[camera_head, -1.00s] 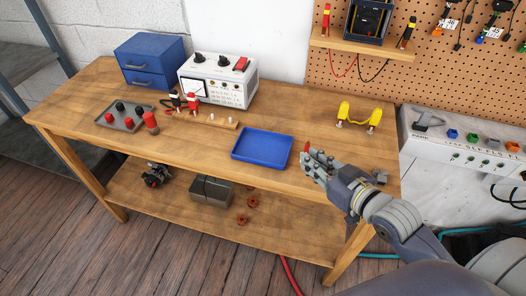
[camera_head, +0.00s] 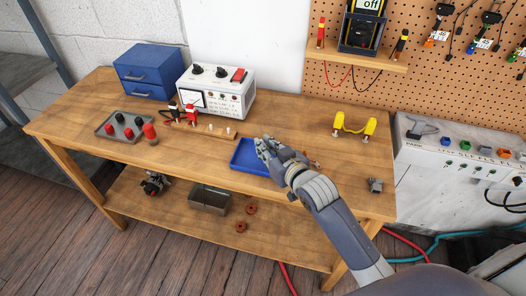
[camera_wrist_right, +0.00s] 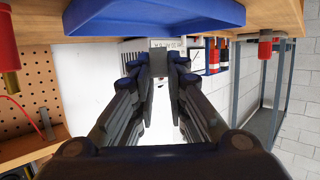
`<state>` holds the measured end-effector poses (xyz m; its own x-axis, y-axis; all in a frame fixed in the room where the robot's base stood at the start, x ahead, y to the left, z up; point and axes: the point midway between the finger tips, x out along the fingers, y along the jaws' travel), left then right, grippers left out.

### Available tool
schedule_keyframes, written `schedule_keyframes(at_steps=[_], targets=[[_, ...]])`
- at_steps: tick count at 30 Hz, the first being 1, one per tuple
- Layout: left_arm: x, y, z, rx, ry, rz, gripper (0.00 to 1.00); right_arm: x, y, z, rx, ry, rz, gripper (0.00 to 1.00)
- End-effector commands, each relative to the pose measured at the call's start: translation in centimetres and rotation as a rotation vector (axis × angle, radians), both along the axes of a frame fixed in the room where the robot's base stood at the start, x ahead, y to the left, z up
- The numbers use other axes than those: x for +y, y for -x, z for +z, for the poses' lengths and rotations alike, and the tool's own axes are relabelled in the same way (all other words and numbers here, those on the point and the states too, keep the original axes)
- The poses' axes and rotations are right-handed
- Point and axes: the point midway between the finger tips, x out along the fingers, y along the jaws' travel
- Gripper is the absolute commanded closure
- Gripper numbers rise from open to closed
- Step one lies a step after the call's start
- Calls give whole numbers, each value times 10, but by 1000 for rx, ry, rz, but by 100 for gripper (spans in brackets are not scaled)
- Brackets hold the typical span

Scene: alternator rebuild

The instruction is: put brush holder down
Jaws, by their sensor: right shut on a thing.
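My right gripper (camera_head: 266,147) is over the right part of the blue tray (camera_head: 241,157) and hides that part. It also shows in the right wrist view (camera_wrist_right: 158,68), with its fingers closed in around a small grey piece (camera_wrist_right: 158,60), which looks like the brush holder. The fingers cover most of it. In that picture the table is at the top, and the blue tray (camera_wrist_right: 150,20) is close to the fingers. I cannot tell whether the piece touches the tray. My left gripper is not in view.
A grey metal part (camera_head: 375,185) lies at the table's right end. A yellow-ended part (camera_head: 354,127) stands behind it. A wooden strip (camera_head: 215,131), a white meter box (camera_head: 215,92) and a grey tray (camera_head: 104,129) with red and black pieces are left of the blue tray.

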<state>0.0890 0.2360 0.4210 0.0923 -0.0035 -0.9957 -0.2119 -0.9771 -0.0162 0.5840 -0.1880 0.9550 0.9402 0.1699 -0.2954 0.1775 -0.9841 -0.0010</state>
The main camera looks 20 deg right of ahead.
Motion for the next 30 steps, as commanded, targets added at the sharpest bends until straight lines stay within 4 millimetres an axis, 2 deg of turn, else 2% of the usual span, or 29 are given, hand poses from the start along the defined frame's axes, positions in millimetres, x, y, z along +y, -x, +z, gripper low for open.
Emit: schedule_keyframes(at_steps=[5, 12, 23, 24, 26, 30], targets=[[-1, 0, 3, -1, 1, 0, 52, 6, -9, -5, 1, 2, 2, 100], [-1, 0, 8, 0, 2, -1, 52, 6, -8, -34, 1, 1, 3, 100], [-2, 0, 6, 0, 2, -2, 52, 6, -8, -39, 0, 1, 3, 100], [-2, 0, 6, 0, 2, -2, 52, 6, -8, -39, 0, 2, 2, 82], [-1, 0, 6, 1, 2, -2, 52, 6, -8, -38, 0, 2, 2, 68], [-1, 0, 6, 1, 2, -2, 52, 6, -8, -38, 0, 2, 2, 66]])
